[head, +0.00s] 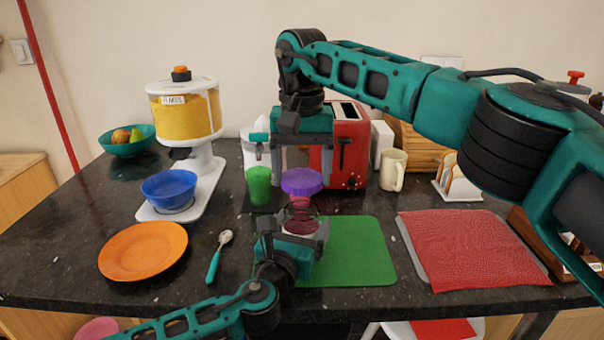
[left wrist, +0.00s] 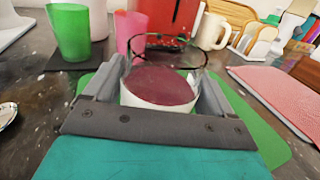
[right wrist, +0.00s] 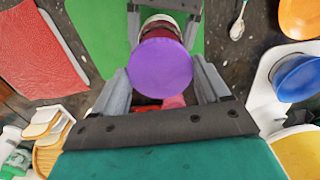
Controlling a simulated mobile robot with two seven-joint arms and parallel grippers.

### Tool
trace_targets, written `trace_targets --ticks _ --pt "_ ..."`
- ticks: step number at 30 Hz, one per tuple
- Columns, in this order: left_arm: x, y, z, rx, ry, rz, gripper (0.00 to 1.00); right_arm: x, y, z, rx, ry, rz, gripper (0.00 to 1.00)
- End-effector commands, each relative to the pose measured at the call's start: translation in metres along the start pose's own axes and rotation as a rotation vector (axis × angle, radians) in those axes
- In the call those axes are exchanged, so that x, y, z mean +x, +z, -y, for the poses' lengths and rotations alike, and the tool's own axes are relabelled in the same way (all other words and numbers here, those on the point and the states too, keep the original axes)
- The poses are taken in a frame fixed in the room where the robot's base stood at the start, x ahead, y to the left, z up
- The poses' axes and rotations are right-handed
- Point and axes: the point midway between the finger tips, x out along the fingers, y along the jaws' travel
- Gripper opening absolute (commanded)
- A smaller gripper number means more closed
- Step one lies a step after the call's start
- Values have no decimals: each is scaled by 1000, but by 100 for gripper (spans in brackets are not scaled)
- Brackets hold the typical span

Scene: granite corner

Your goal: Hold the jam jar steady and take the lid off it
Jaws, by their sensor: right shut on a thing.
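The jam jar (head: 300,222) is clear glass with dark red jam and a white band, and it stands upright near the back left of the green mat. In the left wrist view the jar (left wrist: 160,88) shows an open rim with no lid on it. My left gripper (head: 292,240) is shut around the jar, a finger on each side. The purple lid (head: 301,181) is above the jar, with a small gap between them. My right gripper (head: 302,165) reaches down from above and is shut on the lid, which also shows between its fingers in the right wrist view (right wrist: 163,68).
The green mat (head: 362,252) lies under the jar's area. A green cup (head: 259,185) stands close to the left, and a red toaster (head: 352,145) behind. A spoon (head: 215,262) and orange plate (head: 143,250) lie left. A red cloth (head: 470,248) lies right.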

Motion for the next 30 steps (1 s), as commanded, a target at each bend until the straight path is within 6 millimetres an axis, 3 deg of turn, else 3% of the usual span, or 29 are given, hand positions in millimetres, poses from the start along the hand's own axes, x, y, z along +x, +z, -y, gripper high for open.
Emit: trace_targets --ticks 4,14,20,30 --pt "0 0 0 0 0 -1 99 0 0 0 0 0 0 39" --pt "-5 0 0 -1 -1 0 100 0 0 0 0 0 0 39" --pt "-33 0 0 0 -2 -1 100 -4 0 0 0 0 0 39" --pt "-99 0 0 0 0 -2 100 -7 0 0 0 0 0 39"
